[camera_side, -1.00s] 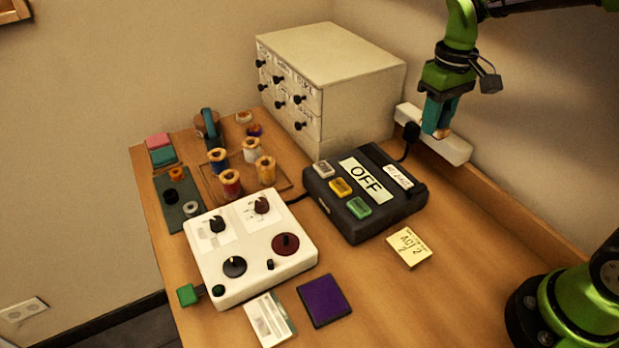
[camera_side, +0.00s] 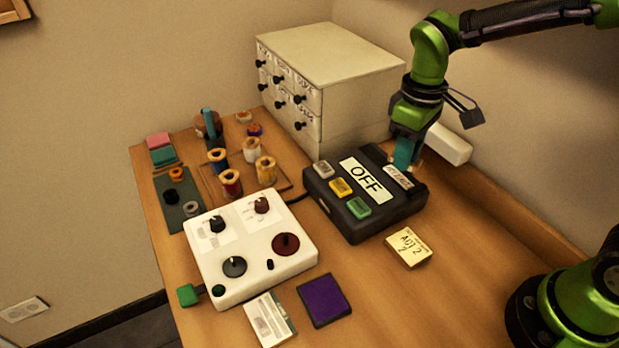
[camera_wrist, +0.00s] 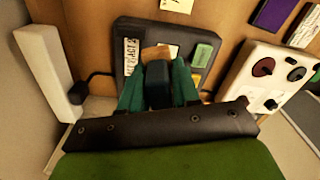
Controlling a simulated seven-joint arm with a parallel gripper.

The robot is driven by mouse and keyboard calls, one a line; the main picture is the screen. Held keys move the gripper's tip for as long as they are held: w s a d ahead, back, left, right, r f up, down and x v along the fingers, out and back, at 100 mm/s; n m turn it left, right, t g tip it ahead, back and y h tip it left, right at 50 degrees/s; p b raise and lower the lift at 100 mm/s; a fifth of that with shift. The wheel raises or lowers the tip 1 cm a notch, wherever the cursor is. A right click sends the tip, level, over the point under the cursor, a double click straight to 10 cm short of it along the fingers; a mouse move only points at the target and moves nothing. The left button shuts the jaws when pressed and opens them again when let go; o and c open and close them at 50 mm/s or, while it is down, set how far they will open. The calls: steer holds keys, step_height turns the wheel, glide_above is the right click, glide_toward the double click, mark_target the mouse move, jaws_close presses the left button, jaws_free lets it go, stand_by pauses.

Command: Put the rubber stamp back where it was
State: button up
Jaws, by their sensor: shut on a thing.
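My gripper (camera_side: 405,158) points down over the back right corner of the black box marked OFF (camera_side: 385,218). In the wrist view its teal fingers (camera_wrist: 159,88) are shut on the rubber stamp (camera_wrist: 157,54), which has a dark handle and a tan wooden block. The stamp is in front of the black box (camera_wrist: 129,75) in that view; I cannot tell whether it touches it. In the side view the fingers hide most of the stamp. A purple pad (camera_side: 324,300) lies at the table's front, and it also shows in the wrist view (camera_wrist: 272,14).
The white drawer cabinet (camera_side: 362,85) stands behind the black box. A white power strip (camera_side: 448,146) lies along the wall. A white control panel (camera_side: 205,262), thread spools (camera_side: 231,184) and a yellow note (camera_side: 408,247) occupy the table. The right front table is clear.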

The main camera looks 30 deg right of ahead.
mark_target(366, 277)
steer(key=s+a+f+n, duration=0.3)
steer(key=s+a+n, duration=0.1)
steer(key=a+n, duration=0.2)
steer(key=s+a+f+n, duration=0.4)
steer(key=s+a+n, duration=0.1)
steer(key=a+n, duration=0.1)
steer(key=shift+w+a+f+n, duration=0.15)
steer(key=shift+f+n, duration=0.2)
steer(key=shift+f, duration=1)
steer(key=shift+a+f+n, duration=0.1)
steer(key=shift+f+n, duration=0.2)
steer(key=shift+f, duration=1.05)
steer(key=shift+w+a+f+n, duration=0.15)
steer(key=shift+f+n, duration=0.2)
steer(key=shift+f, duration=1)
steer(key=shift+s, duration=0.15)
steer(key=shift+f, duration=0.15)
steer(key=o, duration=0.9)
steer(key=shift+c, duration=0.2)
